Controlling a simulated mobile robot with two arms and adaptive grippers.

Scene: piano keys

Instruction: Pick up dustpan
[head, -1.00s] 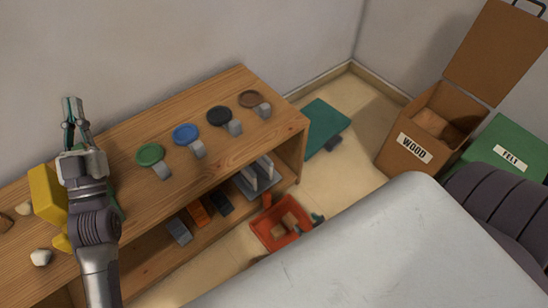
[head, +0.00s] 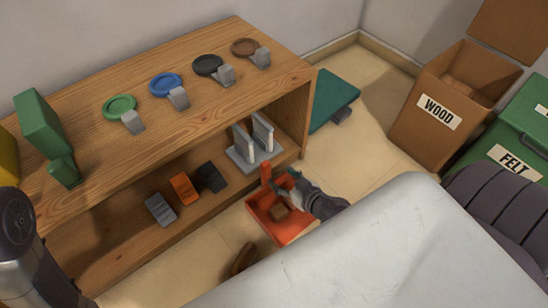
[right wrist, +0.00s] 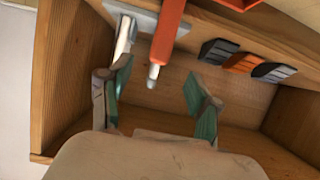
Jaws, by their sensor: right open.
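The dustpan (head: 292,229) is an orange-red tray on the floor in front of the shelf. Its upright handle (head: 266,172) is at the back left, and brown pieces lie inside. My right gripper (head: 287,183) reaches over the dustpan from the right, near the handle, and hides part of the tray. In the right wrist view, the orange handle (right wrist: 168,36) with its grey tip appears between the open green-padded fingers (right wrist: 158,78), and neither finger is seen closed on it. My left gripper is out of view; only my left arm shows at the lower left.
The wooden shelf (head: 160,125) bears several coloured discs and, below, grey, orange and black blocks and a grey stand (head: 255,158). A brown object (head: 243,259) lies on the floor. The wood bin (head: 440,100) and felt bin (head: 520,140) stand at right.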

